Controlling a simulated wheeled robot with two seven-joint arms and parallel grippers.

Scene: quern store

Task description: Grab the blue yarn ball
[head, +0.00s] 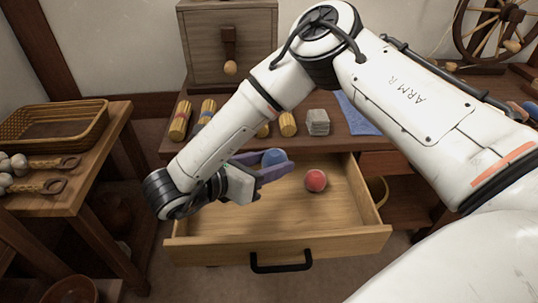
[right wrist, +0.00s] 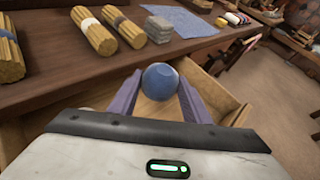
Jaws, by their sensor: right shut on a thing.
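The blue yarn ball (head: 273,157) is held between the purple fingers of my right gripper (head: 279,166). In the right wrist view the ball (right wrist: 159,80) sits between the fingertips, a finger on each side of it. The gripper and ball are over the left part of the open wooden drawer (head: 340,232), and the ball appears to be above the drawer floor. A red ball (head: 316,180) lies in the drawer, right of the gripper and apart from it. My left gripper is out of view.
Yellow bundles (head: 180,121), a grey block stack (head: 317,122) and a blue cloth (head: 356,117) lie on the tabletop behind the drawer. A wooden box (head: 230,50) stands at the back. A side table with a wicker tray (head: 50,130) is at left.

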